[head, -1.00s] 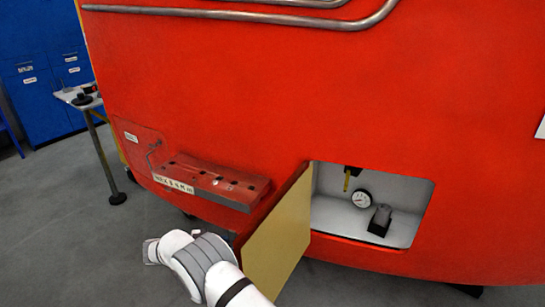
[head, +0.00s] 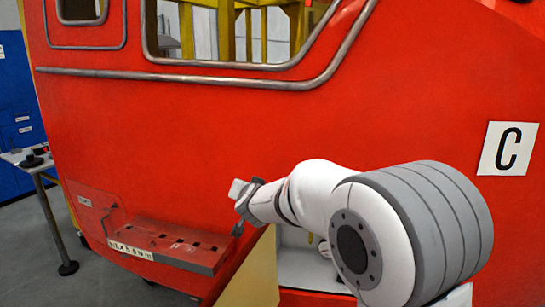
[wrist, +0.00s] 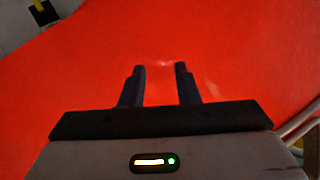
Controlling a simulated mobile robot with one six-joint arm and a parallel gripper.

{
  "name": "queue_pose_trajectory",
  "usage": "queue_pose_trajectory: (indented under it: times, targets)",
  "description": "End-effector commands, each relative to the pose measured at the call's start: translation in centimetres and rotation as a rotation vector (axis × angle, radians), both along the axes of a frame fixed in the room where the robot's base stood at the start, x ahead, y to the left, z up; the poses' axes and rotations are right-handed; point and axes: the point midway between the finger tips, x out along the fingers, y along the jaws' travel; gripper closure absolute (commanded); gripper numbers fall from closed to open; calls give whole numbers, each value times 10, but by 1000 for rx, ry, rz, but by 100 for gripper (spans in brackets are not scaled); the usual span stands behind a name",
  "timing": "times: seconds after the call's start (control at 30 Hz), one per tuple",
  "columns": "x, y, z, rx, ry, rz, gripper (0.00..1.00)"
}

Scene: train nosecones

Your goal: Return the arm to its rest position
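My arm (head: 325,200) is white and grey and reaches across the lower middle of the head view, bent, in front of the red train nosecone (head: 230,130). My gripper (head: 240,212) is at the arm's left end, just above the right end of the red step. In the wrist view my gripper (wrist: 160,85) has two dark fingers apart with nothing between them, facing the red surface. A hatch door (head: 255,275) hangs open below the arm.
The red step (head: 180,245) with dark slots juts out left of the door. A small table (head: 40,165) stands at the far left by blue cabinets (head: 20,130). Floor is free at lower left.

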Motion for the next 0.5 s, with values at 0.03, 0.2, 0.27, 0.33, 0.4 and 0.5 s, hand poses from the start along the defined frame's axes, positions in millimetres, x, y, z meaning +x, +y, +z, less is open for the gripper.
queue_pose_trajectory:
  times: [0.03, 0.2, 0.27, 0.33, 0.4, 0.5]
  targets:
    - [-20, -17, 6, -14, 37, 45, 71]
    - [-100, -63, -7, -95, 231, 188, 71]
    - [-135, -82, -17, -131, 315, 222, 71]
    - [-177, -105, -30, -175, 419, 247, 71]
    - [-222, -130, -46, -221, 530, 257, 71]
    - [-281, -161, -66, -280, 680, 251, 71]
